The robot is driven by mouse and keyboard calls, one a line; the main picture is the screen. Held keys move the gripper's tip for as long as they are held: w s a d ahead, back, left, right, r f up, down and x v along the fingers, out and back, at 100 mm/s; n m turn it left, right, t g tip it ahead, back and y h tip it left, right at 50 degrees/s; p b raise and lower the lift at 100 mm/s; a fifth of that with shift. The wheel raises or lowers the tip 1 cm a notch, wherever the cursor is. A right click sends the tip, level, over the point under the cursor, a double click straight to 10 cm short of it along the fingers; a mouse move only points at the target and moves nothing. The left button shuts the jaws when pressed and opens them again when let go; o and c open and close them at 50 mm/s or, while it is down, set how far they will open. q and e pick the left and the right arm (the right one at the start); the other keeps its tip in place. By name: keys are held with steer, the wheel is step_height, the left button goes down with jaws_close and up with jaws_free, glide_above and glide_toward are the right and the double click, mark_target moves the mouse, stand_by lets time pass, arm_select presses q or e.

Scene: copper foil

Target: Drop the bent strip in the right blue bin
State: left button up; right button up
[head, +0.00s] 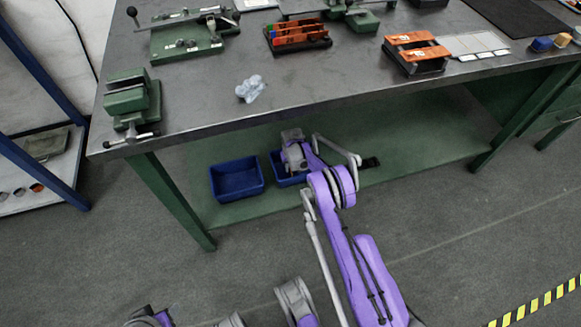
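Two blue bins stand side by side on the green lower shelf under the bench. My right gripper (294,154) is over the right bin, under the bench's front edge. Its fingers are too small and hidden to show whether they are open or shut. I cannot make out the bent strip. My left gripper is not in view.
The grey bench top (330,80) overhangs the shelf (410,150). On it are a green vise (130,97), a crumpled rag (250,89), an orange-topped block (417,50) and a tool tray (298,36). A green bench leg (172,199) stands left of the bins.

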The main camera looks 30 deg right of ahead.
steer(key=shift+o, duration=0.4)
steer(key=shift+r, duration=0.1)
steer(key=shift+r, duration=0.25)
step_height(320, 180, up, 8)
steer(key=p, duration=0.2)
steer(key=shift+s, duration=0.4)
steer(key=shift+a, duration=0.15)
stand_by(0.6)
